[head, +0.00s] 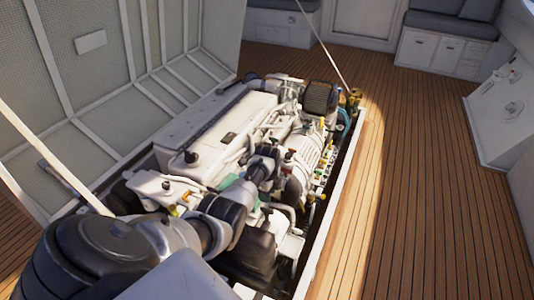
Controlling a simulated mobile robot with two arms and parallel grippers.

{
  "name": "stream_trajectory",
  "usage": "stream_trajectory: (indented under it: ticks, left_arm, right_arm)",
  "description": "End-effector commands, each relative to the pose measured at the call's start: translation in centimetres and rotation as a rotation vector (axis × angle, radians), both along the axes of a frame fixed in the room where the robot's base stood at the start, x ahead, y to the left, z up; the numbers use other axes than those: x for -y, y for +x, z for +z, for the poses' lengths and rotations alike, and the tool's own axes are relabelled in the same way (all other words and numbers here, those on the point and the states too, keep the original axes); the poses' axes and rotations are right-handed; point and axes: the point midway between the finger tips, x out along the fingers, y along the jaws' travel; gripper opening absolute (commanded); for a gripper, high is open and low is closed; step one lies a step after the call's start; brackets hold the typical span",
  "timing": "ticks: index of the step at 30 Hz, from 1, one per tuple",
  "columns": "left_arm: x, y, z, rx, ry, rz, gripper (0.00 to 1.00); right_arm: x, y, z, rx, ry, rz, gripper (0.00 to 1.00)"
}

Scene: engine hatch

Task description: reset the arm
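One arm of mine, the left, comes in from the lower left. Its grey and black links reach over the near half of the engine (235,118). The far end of this arm is among the engine's parts near the middle of the view. I cannot make out the fingers of my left gripper there, nor whether they touch anything. My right arm and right gripper are not in view.
The white engine sits in an open floor hatch with a pale rim (343,200). A raised hatch lid (95,95) stands at the left, with struts beside it. Wooden deck (430,180) is clear at the right. White cabinets (440,50) stand at the back.

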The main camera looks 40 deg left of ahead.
Motion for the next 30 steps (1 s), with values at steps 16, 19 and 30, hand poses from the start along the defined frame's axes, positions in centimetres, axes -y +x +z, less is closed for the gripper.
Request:
stream_trajectory:
  ticks: [16,19,30]
  left_arm:
    - [0.0,0.0,2.2,0.0,0.001,0.0,0.38]
    - [0.0,0.0,2.2,0.0,0.001,0.0,0.38]
    - [1.3,-2.7,-2.3,-0.018,0.046,0.095,0.38]
  right_arm:
    - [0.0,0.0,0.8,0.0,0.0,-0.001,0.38]
    - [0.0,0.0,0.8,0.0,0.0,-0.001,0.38]
    - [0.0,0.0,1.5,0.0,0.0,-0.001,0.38]
